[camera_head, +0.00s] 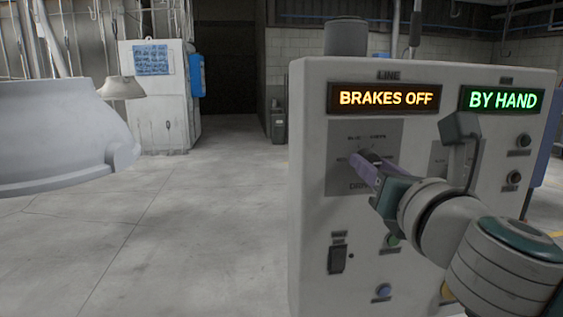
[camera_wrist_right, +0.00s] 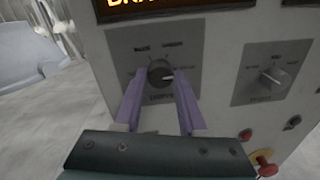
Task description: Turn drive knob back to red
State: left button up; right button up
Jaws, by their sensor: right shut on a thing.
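The drive knob (camera_head: 366,154) is a dark round knob on a grey plate at the upper left of the control box. The right wrist view shows the knob (camera_wrist_right: 159,72) face on, with a pale pointer mark toward its right side. Small labels surround it, too blurred to read surely. My right gripper (camera_head: 362,164) reaches in from the right and is shut on the knob. In the right wrist view its purple fingers (camera_wrist_right: 159,78) stand on either side of the knob. My left gripper is not in view.
The control box (camera_head: 309,215) has lit signs, "BRAKES OFF" (camera_head: 385,98) and "BY HAND" (camera_head: 502,99). A second knob (camera_wrist_right: 271,77) and a red button (camera_wrist_right: 264,166) sit to the right. A large grey hood (camera_head: 60,135) hangs at left. The floor between is clear.

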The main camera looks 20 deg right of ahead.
grip_shut()
